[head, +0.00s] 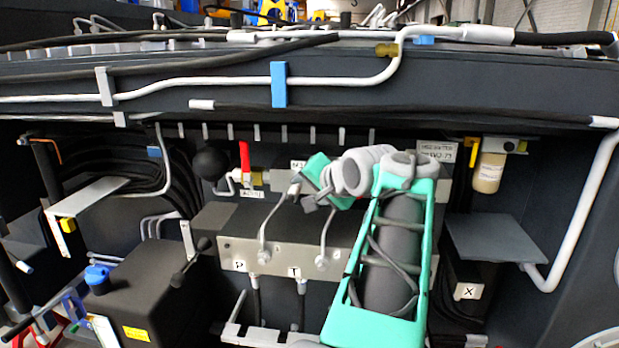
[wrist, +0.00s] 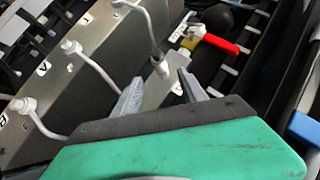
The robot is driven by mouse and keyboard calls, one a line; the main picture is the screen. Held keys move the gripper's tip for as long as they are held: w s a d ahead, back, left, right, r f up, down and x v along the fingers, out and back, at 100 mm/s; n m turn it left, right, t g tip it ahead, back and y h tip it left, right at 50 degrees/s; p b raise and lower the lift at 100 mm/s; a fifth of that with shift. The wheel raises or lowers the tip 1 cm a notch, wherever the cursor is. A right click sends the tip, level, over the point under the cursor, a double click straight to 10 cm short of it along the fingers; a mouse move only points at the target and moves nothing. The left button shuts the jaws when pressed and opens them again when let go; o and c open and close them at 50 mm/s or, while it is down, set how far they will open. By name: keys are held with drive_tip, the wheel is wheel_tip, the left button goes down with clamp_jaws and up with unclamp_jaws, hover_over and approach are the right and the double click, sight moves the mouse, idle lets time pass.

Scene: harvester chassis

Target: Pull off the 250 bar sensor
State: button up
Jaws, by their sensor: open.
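Several sensors with pale grey cables are on the metal manifold block (head: 340,258). In the head view, one sensor (head: 264,254) and another sensor (head: 321,261) show on its front face. In the wrist view, a grey sensor with a cable (wrist: 160,66) shows just beyond and between my fingertips; two white sensors (wrist: 70,47) (wrist: 21,106) are farther left. No 250 bar marking is readable, so I cannot tell which sensor it names. My gripper (head: 308,203) is open above the block; its fingers (wrist: 160,92) appear empty. My arm hides the block's right part.
A valve with a red handle (head: 245,155) and a black ball (head: 210,163) stand behind the block. A black tank with a blue cap (head: 97,273) is at lower left. A grey plate (head: 492,238) is at right. The chassis beam (head: 200,85) crosses above.

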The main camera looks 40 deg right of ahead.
sight(297, 193)
drive_tip(key=p+x, duration=0.1)
drive_tip(key=x, duration=0.6)
drive_tip(key=shift+w+d+f, duration=0.1)
drive_tip(key=shift+w+d, duration=0.1)
drive_tip(key=shift+w, duration=0.1)
drive_tip(key=shift+c, duration=0.3)
clamp_jaws()
idle(0.4)
idle(1.1)
drive_tip(key=shift+s+a+f, duration=0.1)
